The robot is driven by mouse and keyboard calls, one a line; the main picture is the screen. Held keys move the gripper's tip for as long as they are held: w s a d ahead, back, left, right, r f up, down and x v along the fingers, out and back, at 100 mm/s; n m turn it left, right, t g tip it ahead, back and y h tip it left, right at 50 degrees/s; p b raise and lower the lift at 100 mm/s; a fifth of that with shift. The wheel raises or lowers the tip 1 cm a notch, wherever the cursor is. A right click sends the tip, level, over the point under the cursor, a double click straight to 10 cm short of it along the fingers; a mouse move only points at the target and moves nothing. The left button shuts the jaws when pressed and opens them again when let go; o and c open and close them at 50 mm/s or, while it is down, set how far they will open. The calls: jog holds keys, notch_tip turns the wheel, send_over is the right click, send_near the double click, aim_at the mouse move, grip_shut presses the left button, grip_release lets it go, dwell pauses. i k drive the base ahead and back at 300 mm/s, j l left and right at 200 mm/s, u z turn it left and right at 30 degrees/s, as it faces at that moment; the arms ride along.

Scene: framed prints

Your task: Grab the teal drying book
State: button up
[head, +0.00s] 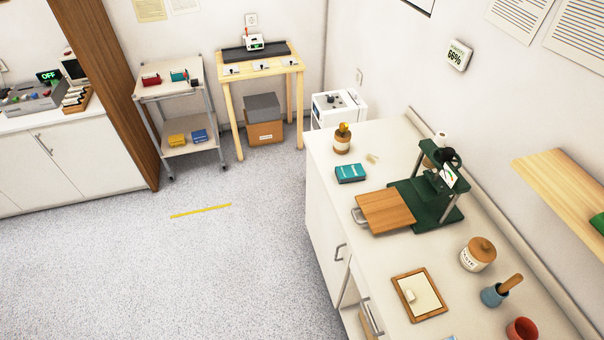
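A teal book-like block (350,173) with pale marking on its front edge lies flat on the white counter at right, left of the green press. A smaller teal item (179,75) sits on the top shelf of the trolley at the back. The lettering on both is too small to read, so I cannot tell which is the drying book. My gripper is not in view.
The counter (385,290) also holds a green press (425,205) with a wooden board (386,210), a corked jar (342,139), a framed screen (419,295) and pots. The trolley (170,90) carries red, yellow and blue items.

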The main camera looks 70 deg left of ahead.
aim_at(356, 172)
jog(key=u, duration=2.1)
jog(key=i+j+z, duration=0.15)
jog(key=z, duration=0.2)
jog(key=i+j+z, duration=0.15)
jog(key=z, duration=0.2)
jog(key=i+j, duration=0.2)
jog(key=j, duration=0.15)
jog(key=i+j+z, duration=0.1)
jog(key=j, duration=0.2)
jog(key=i+j, duration=0.25)
jog(key=i+j+z, duration=0.1)
jog(key=j, duration=0.35)
jog(key=i+j+z, duration=0.1)
jog(key=i+j, duration=0.3)
jog(key=j, duration=0.3)
jog(key=i+j+z, duration=0.1)
jog(key=j, duration=0.25)
jog(key=i+j, duration=0.15)
jog(key=j, duration=0.25)
